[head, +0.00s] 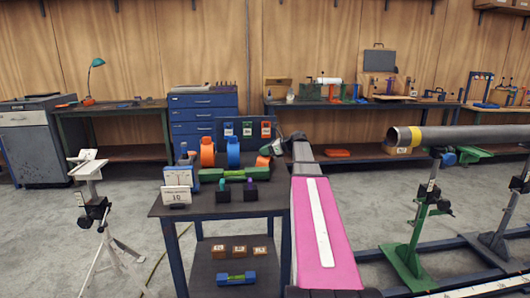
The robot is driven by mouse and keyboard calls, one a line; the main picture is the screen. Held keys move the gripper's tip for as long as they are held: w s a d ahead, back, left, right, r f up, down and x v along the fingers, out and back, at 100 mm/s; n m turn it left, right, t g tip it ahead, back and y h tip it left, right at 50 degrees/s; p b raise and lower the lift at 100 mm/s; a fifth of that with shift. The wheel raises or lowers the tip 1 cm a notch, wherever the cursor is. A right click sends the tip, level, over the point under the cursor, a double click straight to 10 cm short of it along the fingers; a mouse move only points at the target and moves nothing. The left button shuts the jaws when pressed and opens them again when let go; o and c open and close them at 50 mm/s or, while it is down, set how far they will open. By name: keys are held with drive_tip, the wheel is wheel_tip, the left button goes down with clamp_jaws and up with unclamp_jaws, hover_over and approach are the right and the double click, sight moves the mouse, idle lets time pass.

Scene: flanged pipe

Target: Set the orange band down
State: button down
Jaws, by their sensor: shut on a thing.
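My gripper (268,152) is small in the head view, above the back right part of the dark cart top (223,208). It is shut on an orange band (262,161), of which only a small part shows below the jaws. I cannot tell whether the band touches the cart or what is under it.
The cart also holds a green bar (222,174), a white display reading 10 (177,195), small dark blocks (223,193) and a panel with coloured tags (245,130). A steel pipe (465,136) lies on stands at the right.

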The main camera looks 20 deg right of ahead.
drive_tip(key=c, duration=1.1)
unclamp_jaws()
drive_tip(key=shift+f, duration=0.1)
drive_tip(key=v, duration=1.2)
